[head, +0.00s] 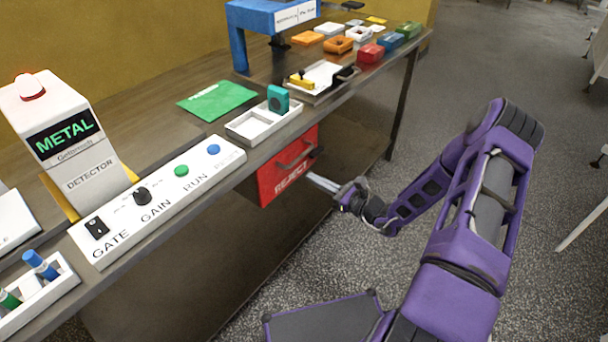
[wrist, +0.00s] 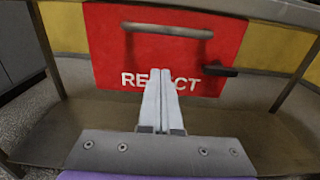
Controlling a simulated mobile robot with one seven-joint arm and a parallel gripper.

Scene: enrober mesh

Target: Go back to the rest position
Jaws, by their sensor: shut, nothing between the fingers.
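My gripper (head: 312,180) is at the front of the bench, close to the red REJECT drawer (head: 265,188). In the wrist view my gripper (wrist: 163,70) has its two pale fingers together, with nothing between them. The fingers overlap the lettering on the red panel (wrist: 110,60) in that view. I cannot tell whether the fingertips touch the panel. The panel's grey bar handle (wrist: 168,30) is above the fingertips, apart from them. My purple arm reaches in from the right of the head view.
The bench (head: 225,175) carries a metal detector (head: 90,172), a white control panel (head: 160,205), a tray with a teal block (head: 278,99), and several coloured boxes farther back. A dark latch (wrist: 220,70) sticks out at the red panel's right. Open floor (head: 430,90) lies right of the bench.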

